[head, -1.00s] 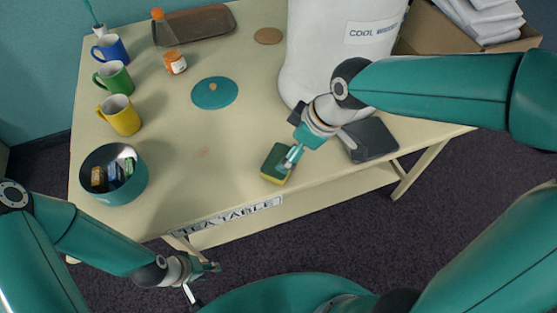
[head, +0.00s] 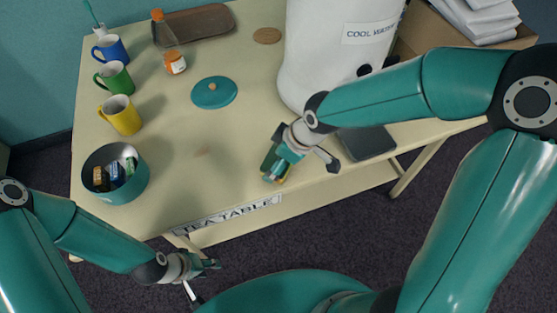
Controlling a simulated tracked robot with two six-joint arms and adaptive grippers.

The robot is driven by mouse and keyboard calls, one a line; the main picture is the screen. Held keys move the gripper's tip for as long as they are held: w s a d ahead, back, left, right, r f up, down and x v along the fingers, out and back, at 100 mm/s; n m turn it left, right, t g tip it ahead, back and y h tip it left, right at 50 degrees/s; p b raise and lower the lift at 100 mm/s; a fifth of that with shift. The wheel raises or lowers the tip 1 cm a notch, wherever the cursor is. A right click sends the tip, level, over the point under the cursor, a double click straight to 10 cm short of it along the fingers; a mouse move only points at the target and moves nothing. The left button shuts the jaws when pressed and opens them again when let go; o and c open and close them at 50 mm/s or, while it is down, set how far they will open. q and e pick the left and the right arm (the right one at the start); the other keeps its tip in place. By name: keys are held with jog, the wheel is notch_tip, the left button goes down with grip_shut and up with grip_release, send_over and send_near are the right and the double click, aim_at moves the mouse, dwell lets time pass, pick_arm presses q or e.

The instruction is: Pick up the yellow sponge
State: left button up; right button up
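The yellow sponge (head: 283,180), with a green side, is on the table near its front edge. It is mostly hidden behind my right gripper, with only small yellow and green parts showing. My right gripper (head: 302,168) is at the sponge with its fingers spread. One finger overlaps the sponge and the other stands out to the right. I cannot tell whether it touches the sponge. My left gripper (head: 203,278) is open and empty, in front of the table's front edge at the lower left.
The tea table (head: 228,150) holds a white water cooler (head: 305,65), a teal lid (head: 214,92), several mugs (head: 121,116), a round teal tin (head: 128,185), an orange-capped jar (head: 175,63) and a brown tray (head: 205,24). A dark flat item (head: 370,143) lies right of the sponge.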

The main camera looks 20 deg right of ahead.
jog(key=c, duration=0.3)
jog(key=shift+c, duration=0.3)
jog(key=shift+r, duration=0.15)
notch_tip(320, 180, up, 20)
dwell(0.3)
